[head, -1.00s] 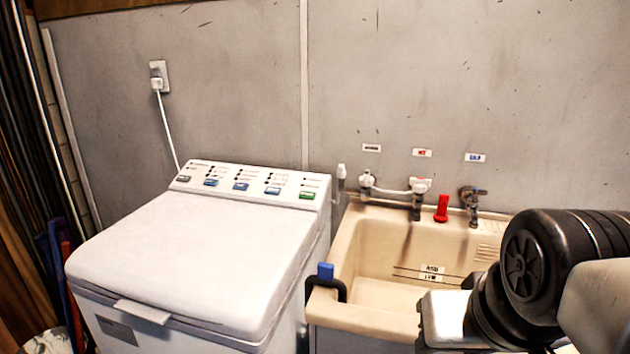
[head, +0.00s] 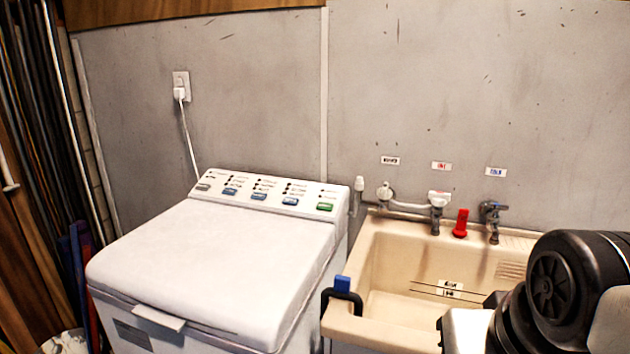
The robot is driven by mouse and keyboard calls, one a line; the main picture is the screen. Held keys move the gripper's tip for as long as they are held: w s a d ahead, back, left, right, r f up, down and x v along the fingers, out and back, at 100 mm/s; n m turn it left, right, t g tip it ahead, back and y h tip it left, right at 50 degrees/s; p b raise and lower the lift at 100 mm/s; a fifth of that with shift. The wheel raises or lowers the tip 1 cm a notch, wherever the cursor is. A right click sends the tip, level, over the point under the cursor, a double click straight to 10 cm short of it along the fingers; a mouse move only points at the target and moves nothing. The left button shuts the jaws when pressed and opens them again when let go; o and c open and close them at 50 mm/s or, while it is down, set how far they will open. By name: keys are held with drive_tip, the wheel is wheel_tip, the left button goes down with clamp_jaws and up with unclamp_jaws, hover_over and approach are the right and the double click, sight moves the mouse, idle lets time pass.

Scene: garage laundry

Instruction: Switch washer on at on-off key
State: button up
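The washer (head: 215,265) is a white top-loader at the left with its lid closed. Its sloped control panel (head: 272,192) at the back carries a row of keys: a grey key (head: 204,187) at the far left, several blue keys (head: 259,196) in the middle and a green key (head: 325,207) at the far right. The lettering is too small to read, so I cannot tell which is the on-off key. My arm shows at the lower right, in front of the sink. My gripper's fingertips are not in view.
A beige sink (head: 400,290) stands right of the washer, with taps, a red nozzle (head: 461,223) and a blue-ended black hose (head: 342,290) over its front corner. A white plug (head: 180,94) is in the wall outlet. Poles lean at the left. The space above the washer is clear.

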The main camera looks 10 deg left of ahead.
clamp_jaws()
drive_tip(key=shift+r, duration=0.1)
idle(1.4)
